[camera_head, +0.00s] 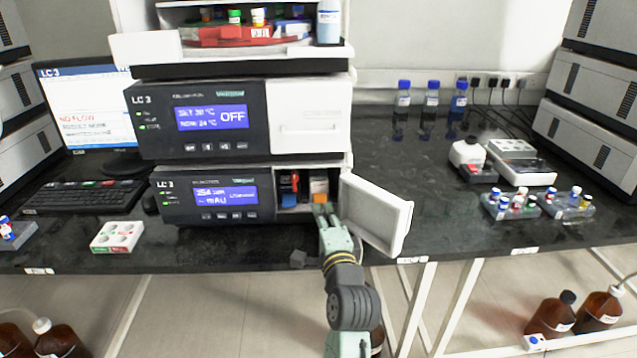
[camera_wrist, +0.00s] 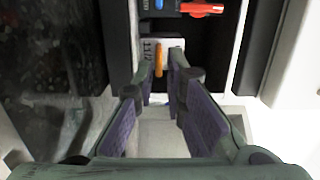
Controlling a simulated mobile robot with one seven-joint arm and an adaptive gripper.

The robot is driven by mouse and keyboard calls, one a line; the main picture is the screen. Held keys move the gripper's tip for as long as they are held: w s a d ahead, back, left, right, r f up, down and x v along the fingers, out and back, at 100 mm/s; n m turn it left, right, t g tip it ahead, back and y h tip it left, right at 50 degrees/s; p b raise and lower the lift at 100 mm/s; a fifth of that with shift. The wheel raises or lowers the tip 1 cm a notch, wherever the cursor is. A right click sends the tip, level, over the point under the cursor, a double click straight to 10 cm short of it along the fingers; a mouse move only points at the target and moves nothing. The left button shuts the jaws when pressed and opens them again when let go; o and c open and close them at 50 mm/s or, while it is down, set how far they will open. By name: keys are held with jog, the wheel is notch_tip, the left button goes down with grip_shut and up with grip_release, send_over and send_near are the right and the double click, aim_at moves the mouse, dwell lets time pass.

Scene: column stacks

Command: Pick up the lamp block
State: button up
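The lamp block, as I take it, is a pale labelled block (camera_head: 319,186) with an orange piece on it, inside the open compartment of the lower LC-3 unit (camera_head: 212,197). In the wrist view the pale block (camera_wrist: 149,50) and its upright orange piece show straight ahead, just beyond and between the fingertips. My gripper (camera_head: 324,212) is at the compartment mouth, pointing in. In the wrist view the gripper (camera_wrist: 163,84) is open, with a visible gap between its purple-padded fingers. I cannot tell whether either finger touches the block. The block's lower part is hidden in the head view.
The open white door (camera_head: 376,214) stands close to the right of my gripper. A red and blue part (camera_wrist: 195,8) sits beside the block in the compartment. A white block with round wells (camera_head: 117,237) lies on the bench to the left.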

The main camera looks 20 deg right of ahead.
aim_at(319, 201)
jog(key=shift+w+d+f+p, duration=0.15)
jog(key=shift+w+p, duration=0.1)
jog(key=shift+w, duration=0.65)
jog(key=shift+w+d+r+p, duration=0.1)
jog(key=shift+w+p, duration=0.15)
jog(key=shift+w, duration=0.7)
jog(key=shift+w+d+f+p, duration=0.15)
jog(key=shift+w+p, duration=0.1)
jog(key=shift+w, duration=0.65)
jog(key=shift+r, duration=0.1)
jog(key=shift+c, duration=0.4)
grip_shut()
jog(key=shift+r, duration=0.1)
